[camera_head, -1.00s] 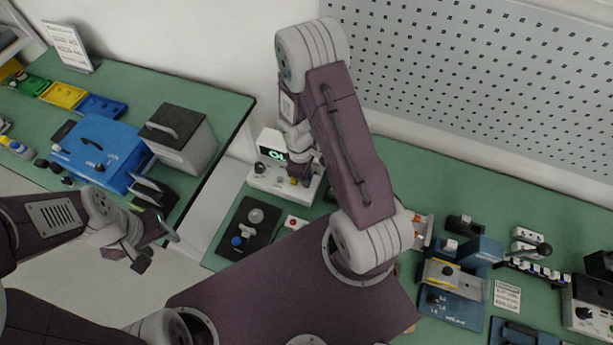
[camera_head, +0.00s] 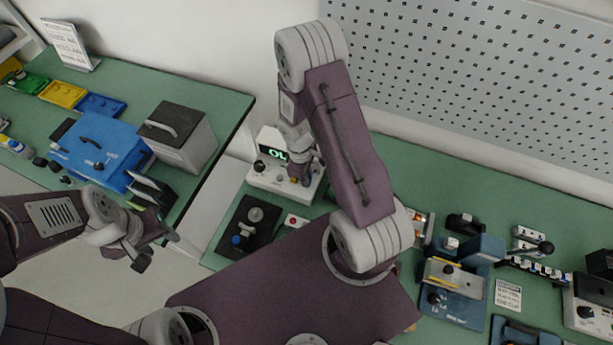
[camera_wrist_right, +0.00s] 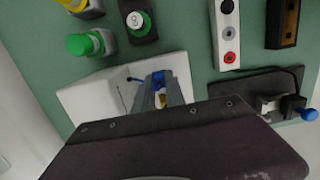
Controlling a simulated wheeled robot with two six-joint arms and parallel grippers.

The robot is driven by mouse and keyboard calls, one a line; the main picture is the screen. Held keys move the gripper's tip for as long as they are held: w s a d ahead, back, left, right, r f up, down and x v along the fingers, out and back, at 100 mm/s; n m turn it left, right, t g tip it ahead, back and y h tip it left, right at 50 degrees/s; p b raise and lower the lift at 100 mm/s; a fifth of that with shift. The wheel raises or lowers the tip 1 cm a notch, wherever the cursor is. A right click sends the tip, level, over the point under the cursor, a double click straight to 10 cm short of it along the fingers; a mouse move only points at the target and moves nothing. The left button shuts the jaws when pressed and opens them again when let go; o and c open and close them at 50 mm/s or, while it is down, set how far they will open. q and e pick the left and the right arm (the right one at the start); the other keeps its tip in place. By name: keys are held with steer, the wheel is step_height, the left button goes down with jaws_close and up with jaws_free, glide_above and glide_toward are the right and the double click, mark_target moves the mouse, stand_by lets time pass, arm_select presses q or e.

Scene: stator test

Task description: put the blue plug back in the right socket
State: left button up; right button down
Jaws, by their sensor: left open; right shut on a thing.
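The white meter (camera_head: 264,183) with a lit display reading OL stands at the left end of the right bench. It also shows in the right wrist view as a white box (camera_wrist_right: 85,100). My right gripper (camera_wrist_right: 160,86) is shut on the blue plug (camera_wrist_right: 158,76) over this box. A small blue piece (camera_wrist_right: 136,79) shows just left of it. My own arm hides much of the meter, and I cannot tell whether the plug is in a socket. My left gripper (camera_head: 157,250) is open and empty, away from the meter.
A black plate (camera_head: 248,228) with a blue knob and a small white block (camera_head: 294,222) lie in front of the meter. Green and yellow capped items (camera_wrist_right: 85,43) are beside it. A gap separates the left bench with its blue box (camera_head: 100,150) from the right bench.

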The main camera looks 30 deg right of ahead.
steer(key=shift+f, duration=0.2)
steer(key=shift+f, duration=0.1)
steer(key=shift+f+b, duration=0.25)
steer(key=shift+b, duration=0.1)
steer(key=c, duration=1.3)
jaws_free()
steer(key=shift+r, duration=0.15)
